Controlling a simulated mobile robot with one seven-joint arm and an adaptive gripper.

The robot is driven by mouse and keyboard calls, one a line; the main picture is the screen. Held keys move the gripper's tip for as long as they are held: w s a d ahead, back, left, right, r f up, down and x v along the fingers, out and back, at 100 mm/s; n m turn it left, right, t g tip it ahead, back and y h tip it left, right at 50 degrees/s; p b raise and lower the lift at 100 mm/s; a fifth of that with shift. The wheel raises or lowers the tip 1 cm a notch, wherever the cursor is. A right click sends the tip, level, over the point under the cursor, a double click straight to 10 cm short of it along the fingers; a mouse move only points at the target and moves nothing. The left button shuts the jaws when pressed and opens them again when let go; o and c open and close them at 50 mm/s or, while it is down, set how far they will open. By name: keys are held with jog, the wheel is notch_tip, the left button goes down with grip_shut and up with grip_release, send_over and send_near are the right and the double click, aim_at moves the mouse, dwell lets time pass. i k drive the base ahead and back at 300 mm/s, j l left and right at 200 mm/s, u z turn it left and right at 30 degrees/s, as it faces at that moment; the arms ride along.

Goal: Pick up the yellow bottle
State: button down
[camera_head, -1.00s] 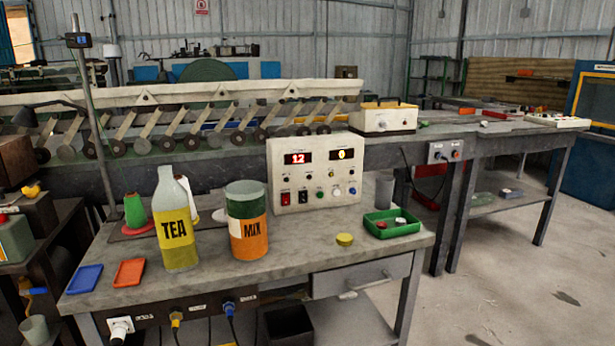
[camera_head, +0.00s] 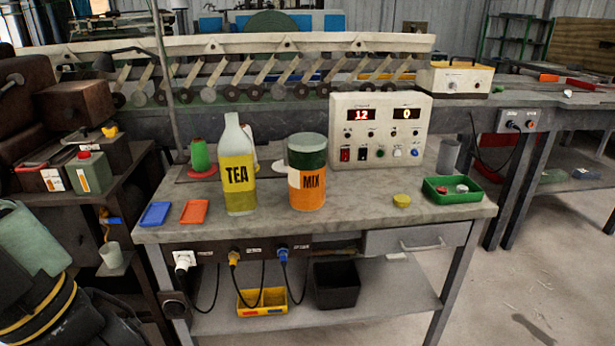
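A tall bottle (camera_head: 238,170) with a pale, whitish neck, a yellow label reading TEA and a yellowish lower part stands upright on the grey workbench (camera_head: 350,215), left of its middle. It is the yellow bottle in view. A wide jar (camera_head: 307,172) marked MIX, with a dark green top and orange lower part, stands to its right with a gap between them. My gripper is not in view, and nothing is touching the bottle.
A control box (camera_head: 380,130), yellow lid (camera_head: 402,200) and green tray (camera_head: 452,190) are to the right. The bench's front edge is clear.

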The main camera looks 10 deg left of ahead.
aim_at(234, 150)
jog(key=i+l+u, duration=0.45)
jog(key=l, duration=0.15)
jog(key=i+l+u, duration=0.2)
jog(key=l, duration=0.15)
